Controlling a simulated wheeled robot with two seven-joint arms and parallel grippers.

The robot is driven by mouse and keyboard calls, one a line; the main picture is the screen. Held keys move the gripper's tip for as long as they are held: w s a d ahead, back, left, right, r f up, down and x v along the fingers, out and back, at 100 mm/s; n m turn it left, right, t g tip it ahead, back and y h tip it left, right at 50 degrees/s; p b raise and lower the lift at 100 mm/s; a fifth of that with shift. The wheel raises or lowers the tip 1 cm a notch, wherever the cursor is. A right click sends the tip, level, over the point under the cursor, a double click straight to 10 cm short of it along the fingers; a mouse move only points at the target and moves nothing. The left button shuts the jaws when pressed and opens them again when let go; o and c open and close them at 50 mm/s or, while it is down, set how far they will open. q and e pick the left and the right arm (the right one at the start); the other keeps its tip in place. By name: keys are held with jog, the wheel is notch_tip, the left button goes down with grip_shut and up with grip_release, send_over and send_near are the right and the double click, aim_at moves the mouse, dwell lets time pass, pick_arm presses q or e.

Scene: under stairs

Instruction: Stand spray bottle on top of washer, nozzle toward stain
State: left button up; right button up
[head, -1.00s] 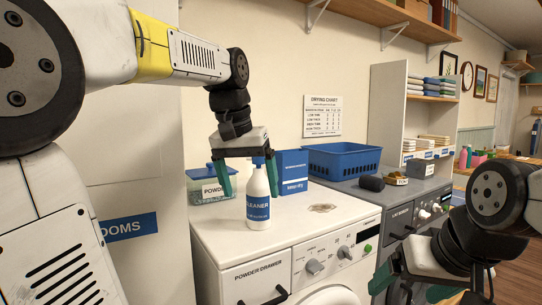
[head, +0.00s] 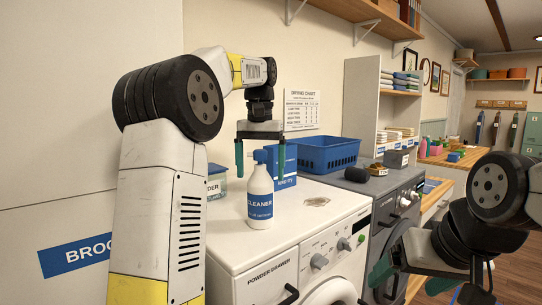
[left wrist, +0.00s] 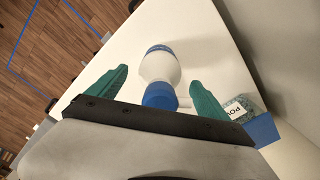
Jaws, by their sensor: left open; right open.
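The spray bottle (head: 260,205), white with a blue top and a blue CLEANER label, stands upright on the white washer (head: 225,232), near its left side. The brown stain (head: 316,202) is on the washer top, right of the bottle. My left gripper (head: 260,170) is open around the bottle's upper part, pointing down, with a gap at each finger. In the left wrist view the bottle (left wrist: 160,67) lies between the spread green fingers, its blue top near the palm. My right gripper (head: 411,277) is open and empty at lower right.
A powder tub (head: 217,183) and a blue box (head: 288,165) stand behind the bottle. A blue basket (head: 325,153) and a dark rounded object (head: 356,174) are on the grey machine (head: 385,183) to the right. A shelf (head: 350,12) hangs above. The washer top around the stain is clear.

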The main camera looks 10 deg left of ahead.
aim_at(261, 195)
pick_arm(q)
jog(key=shift+f, duration=1.35)
grip_shut()
jog(key=m, duration=0.6)
jog(key=shift+m, duration=0.4)
jog(key=m, duration=1.9)
grip_release()
jog(key=shift+m, duration=0.3)
